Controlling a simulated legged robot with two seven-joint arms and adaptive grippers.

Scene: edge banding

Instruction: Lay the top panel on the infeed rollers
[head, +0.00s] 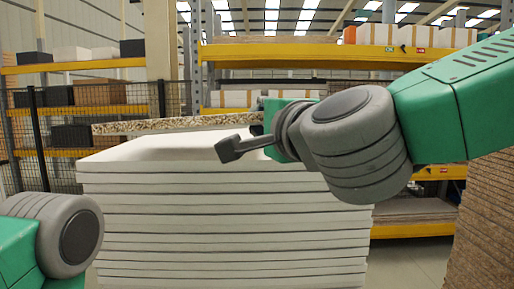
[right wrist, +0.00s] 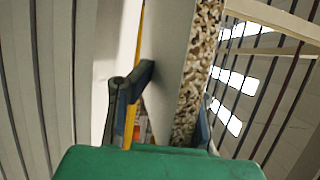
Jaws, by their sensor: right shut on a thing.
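The top panel (head: 165,125) shows nearly edge-on in the head view, with a speckled chipboard edge. It is above the far part of a stack of white panels (head: 220,215) and slightly tilted; I cannot tell how wide the gap is. My right gripper (head: 245,130) is shut on the panel's right end. In the right wrist view the panel (right wrist: 168,65) runs between the two fingers (right wrist: 165,110), white face to the left and chipboard edge to the right. My left arm shows at the lower left, but its gripper is out of view. No infeed rollers are in view.
Shelves with yellow beams (head: 310,54) hold boxes behind the stack. A black mesh fence (head: 40,140) stands at the left. A brown board stack (head: 485,215) stands at the right edge. Some floor (head: 405,262) is free between the stacks.

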